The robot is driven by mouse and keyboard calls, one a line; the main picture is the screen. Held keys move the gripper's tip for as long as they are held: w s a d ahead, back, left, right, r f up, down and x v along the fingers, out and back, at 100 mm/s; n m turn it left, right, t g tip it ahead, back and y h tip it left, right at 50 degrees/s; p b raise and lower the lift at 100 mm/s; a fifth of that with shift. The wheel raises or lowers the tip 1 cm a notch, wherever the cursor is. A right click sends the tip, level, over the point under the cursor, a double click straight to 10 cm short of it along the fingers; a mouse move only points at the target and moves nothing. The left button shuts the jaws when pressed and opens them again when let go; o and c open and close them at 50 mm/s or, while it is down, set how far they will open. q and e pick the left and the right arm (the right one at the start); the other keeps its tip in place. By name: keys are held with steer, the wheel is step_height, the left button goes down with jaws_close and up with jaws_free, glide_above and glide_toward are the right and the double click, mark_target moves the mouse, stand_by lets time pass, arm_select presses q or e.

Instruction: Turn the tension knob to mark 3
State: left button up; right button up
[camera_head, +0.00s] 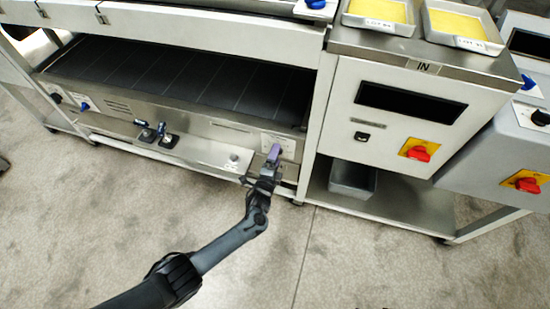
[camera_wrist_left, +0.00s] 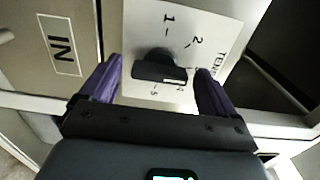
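The tension knob (camera_wrist_left: 160,66) is a black bar-shaped knob on a pale plate (camera_wrist_left: 190,22) marked "TEN…", with 1 and 2 readable beside it. A small mark, perhaps a 5, shows below the knob; mark 3 cannot be made out. My left gripper (camera_wrist_left: 158,68) is open, with one purple finger on each side of the knob and visible gaps to it. In the head view, my left gripper (camera_head: 272,154) is at the plate (camera_head: 285,143) on the machine's lower front and hides the knob. My right gripper is not in view.
A cabinet (camera_head: 352,105) with a red switch (camera_head: 418,152) stands right, above a metal bin (camera_head: 352,178). The floor in front is clear.

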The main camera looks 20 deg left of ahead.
arm_select(q)
steer(key=s+p, duration=0.5)
steer(key=s, duration=0.5)
steer(key=shift+s+d+p, duration=0.35)
steer(key=shift+s, duration=0.05)
stand_by(0.5)
